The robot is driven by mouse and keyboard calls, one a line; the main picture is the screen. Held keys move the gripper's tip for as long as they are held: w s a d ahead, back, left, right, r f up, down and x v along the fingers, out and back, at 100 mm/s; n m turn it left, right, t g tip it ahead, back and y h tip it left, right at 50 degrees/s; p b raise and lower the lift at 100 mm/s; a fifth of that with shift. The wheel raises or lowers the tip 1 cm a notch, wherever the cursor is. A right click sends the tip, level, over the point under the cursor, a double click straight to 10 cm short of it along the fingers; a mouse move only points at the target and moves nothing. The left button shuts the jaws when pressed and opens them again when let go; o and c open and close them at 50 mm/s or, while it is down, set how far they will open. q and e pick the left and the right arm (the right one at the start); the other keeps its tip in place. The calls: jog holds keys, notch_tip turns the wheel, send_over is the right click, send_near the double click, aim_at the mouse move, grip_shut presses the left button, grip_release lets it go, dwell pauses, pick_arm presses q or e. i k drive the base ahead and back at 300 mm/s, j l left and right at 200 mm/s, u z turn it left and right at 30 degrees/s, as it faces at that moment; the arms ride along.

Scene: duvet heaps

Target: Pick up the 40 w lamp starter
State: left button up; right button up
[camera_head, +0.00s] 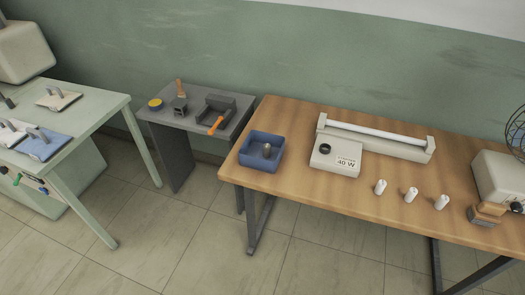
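Three small white cylinders, which look like lamp starters, stand apart in a row on the wooden table: the left one (380,187), the middle one (411,195) and the right one (442,202). Any markings on them are too small to read. A white box (322,161) behind and left of them reads "40 W" below a smaller blurred line, and has a dark round part on top. Neither of my grippers is in view.
A long white lamp fixture with a tube (375,132) lies at the back of the wooden table (300,190). A wooden-topped block (487,213), a pale box and a wire fan stand right. A grey table (150,112) with tools and a pale green bench (100,105) stand left.

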aim_at(382, 185)
jog(key=l+z, duration=0.1)
jog(key=z, duration=0.3)
jog(key=k+l+z, duration=0.1)
jog(key=z, duration=0.3)
jog(key=l+z, duration=0.2)
jog(key=z, duration=0.2)
jog(key=l+z, duration=0.15)
jog(key=z, duration=0.3)
jog(key=l, duration=0.35)
jog(key=i, duration=0.05)
